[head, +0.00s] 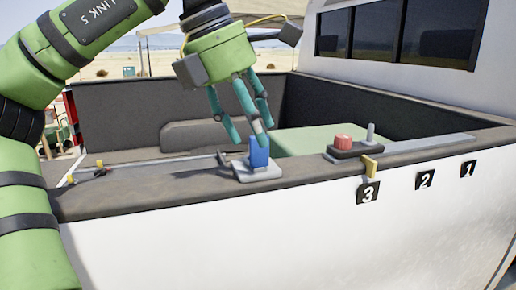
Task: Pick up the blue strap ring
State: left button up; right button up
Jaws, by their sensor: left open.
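A blue piece (259,157), which looks like the strap ring, stands upright on a light grey plate (258,173) on the truck bed's near side rail. My left gripper (246,132) comes down from above, its teal fingers pointing downward. The fingers are open, with the tips just above the blue piece and one tip overlapping its top in the picture. I cannot tell whether they touch. Nothing is held between the fingers. My right gripper is not in view.
On the same rail, a red piece (343,142) and a grey peg (370,132) stand on a dark base to the right. A yellow piece (370,166) hangs above label 3 (367,193). Small yellow and red items (100,168) lie left. A green box (310,141) sits in the bed.

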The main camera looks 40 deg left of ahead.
aim_at(255, 149)
pick_arm(q)
jog(key=shift+w+a+f, duration=0.15)
jog(key=shift+w+f, duration=0.25)
jog(key=shift+f, duration=0.2)
jog(key=shift+w+a+f, duration=0.1)
jog(key=shift+w+f, duration=0.3)
jog(key=shift+f, duration=0.2)
jog(key=shift+w+f, duration=0.2)
jog(key=shift+f, duration=0.2)
jog(key=shift+s+d, duration=0.1)
jog(key=shift+d, duration=0.1)
jog(key=shift+c, duration=0.4)
jog(key=shift+s+r, duration=0.1)
jog(key=c, duration=0.7)
grip_shut()
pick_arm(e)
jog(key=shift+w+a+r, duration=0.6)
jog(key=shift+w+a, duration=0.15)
